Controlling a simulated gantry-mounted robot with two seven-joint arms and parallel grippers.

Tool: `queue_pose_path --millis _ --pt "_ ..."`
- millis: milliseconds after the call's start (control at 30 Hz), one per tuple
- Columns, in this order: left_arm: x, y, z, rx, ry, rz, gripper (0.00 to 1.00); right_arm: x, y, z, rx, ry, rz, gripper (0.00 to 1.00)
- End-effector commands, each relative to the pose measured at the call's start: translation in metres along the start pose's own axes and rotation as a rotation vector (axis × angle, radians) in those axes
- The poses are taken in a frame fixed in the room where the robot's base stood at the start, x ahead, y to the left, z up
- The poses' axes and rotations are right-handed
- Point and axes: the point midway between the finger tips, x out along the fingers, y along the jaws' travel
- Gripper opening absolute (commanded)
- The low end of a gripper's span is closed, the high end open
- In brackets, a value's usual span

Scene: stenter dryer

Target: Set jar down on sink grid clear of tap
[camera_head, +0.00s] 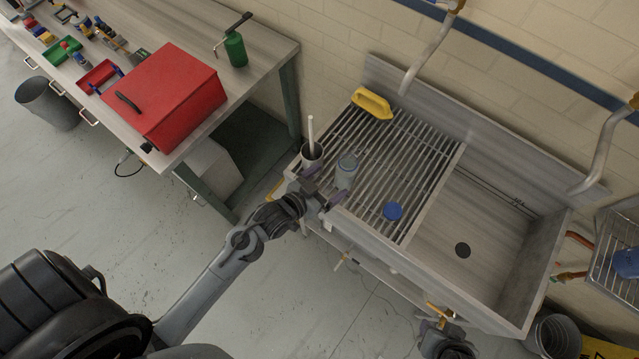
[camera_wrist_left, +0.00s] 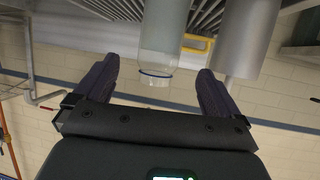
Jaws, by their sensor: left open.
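The jar (camera_head: 345,170), clear and grey-blue, stands upright on the sink grid (camera_head: 425,150) near its front left corner. My left gripper (camera_head: 325,192) is open at the front edge of the sink, close to the jar. In the left wrist view, which is upside down, the jar (camera_wrist_left: 163,40) shows between the two open fingers (camera_wrist_left: 157,72), with gaps on both sides. I cannot tell how deep it sits between them. A tap pipe (camera_head: 430,50) comes down behind the grid, apart from the jar. A dark end of my right arm (camera_head: 447,342) shows at the bottom edge; its fingers are unclear.
A grey cup (camera_head: 311,157) with a white stick stands left of the jar. A yellow object (camera_head: 372,103) lies at the back of the grid, a blue round lid (camera_head: 393,211) at the front right. The grid's middle is clear. The basin (camera_head: 475,225) is on the right.

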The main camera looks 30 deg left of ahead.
Motion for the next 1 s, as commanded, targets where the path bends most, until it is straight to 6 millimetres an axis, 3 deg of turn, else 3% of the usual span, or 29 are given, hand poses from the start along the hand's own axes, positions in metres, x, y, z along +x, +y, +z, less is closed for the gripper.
queue_pose_path --millis 133,367,567,1000 --pt "-0.018 0.0 0.001 0.001 -0.001 -0.001 0.97 0.0 0.0 0.0 -0.001 0.0 0.001 0.43" --pt "-0.029 -0.001 0.002 0.003 -0.026 -0.003 0.97 0.0 0.0 0.0 0.0 0.0 0.0 0.43" --pt "-0.051 -0.004 0.011 0.014 -0.213 -0.024 0.97 0.0 -0.001 0.0 0.003 0.0 -0.002 0.43" --pt "-0.161 -0.002 0.035 -0.011 -0.78 -0.065 0.97 0.0 -0.002 0.0 0.008 0.001 -0.006 0.43"
